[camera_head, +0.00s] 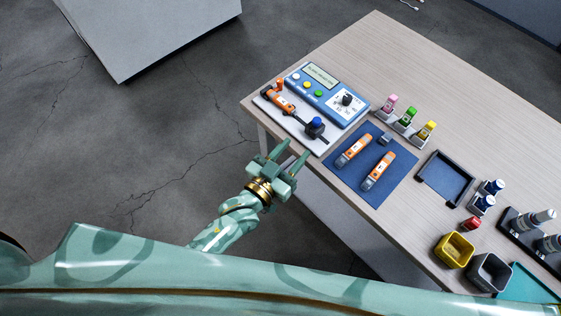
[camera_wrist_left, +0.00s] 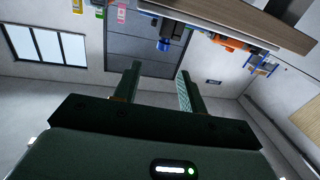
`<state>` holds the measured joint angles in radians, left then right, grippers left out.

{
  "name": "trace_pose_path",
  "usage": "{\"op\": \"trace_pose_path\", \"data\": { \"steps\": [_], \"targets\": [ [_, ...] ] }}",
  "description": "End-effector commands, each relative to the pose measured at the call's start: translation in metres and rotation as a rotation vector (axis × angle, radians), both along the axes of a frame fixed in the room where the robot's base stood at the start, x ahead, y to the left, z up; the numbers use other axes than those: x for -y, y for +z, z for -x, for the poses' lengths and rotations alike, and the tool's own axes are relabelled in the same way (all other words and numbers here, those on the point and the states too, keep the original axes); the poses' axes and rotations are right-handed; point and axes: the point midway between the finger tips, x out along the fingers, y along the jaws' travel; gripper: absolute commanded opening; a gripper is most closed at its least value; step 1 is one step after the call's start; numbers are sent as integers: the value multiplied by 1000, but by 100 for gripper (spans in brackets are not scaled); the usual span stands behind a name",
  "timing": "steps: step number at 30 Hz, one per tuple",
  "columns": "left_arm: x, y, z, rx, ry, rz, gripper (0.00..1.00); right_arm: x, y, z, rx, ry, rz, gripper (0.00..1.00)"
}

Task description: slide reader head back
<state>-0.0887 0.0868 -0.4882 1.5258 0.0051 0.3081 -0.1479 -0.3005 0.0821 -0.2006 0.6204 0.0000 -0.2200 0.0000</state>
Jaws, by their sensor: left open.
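A white base plate (camera_head: 304,137) lies at the near left corner of the table. On it is a dark rail with a black slider topped by a blue knob (camera_head: 315,123), which looks like the reader head, at its right end. An orange device (camera_head: 281,103) sits at the rail's left end. My left gripper (camera_head: 290,152) is open and empty, just off the table edge, below and left of the blue knob and apart from it. In the left wrist view its fingers (camera_wrist_left: 160,84) are spread, with the blue knob (camera_wrist_left: 164,45) beyond them. My right gripper is not visible.
A blue meter (camera_head: 325,94) with buttons and a dial stands behind the plate. A blue mat (camera_head: 364,187) with two orange devices lies to the right. Small bottles, a dark tray (camera_head: 445,180), and yellow (camera_head: 453,250) and grey bins (camera_head: 488,272) are further right. The table's back is clear.

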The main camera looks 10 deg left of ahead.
Motion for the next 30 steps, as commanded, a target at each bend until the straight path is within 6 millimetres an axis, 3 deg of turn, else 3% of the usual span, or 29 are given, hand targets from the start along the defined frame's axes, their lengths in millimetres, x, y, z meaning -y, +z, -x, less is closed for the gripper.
{"op": "trace_pose_path", "data": {
  "steps": [3, 9, 27, 30],
  "targets": [
    [-11, 1, 22, -1, 0, -2, 42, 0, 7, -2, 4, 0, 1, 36],
    [-20, 0, 40, -1, 0, 0, 42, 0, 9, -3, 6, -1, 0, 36],
    [-21, -1, 41, -2, 0, 1, 42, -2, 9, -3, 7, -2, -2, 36],
    [-20, -15, 44, -49, -8, -27, 42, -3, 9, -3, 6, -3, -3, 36]
  ]
}}
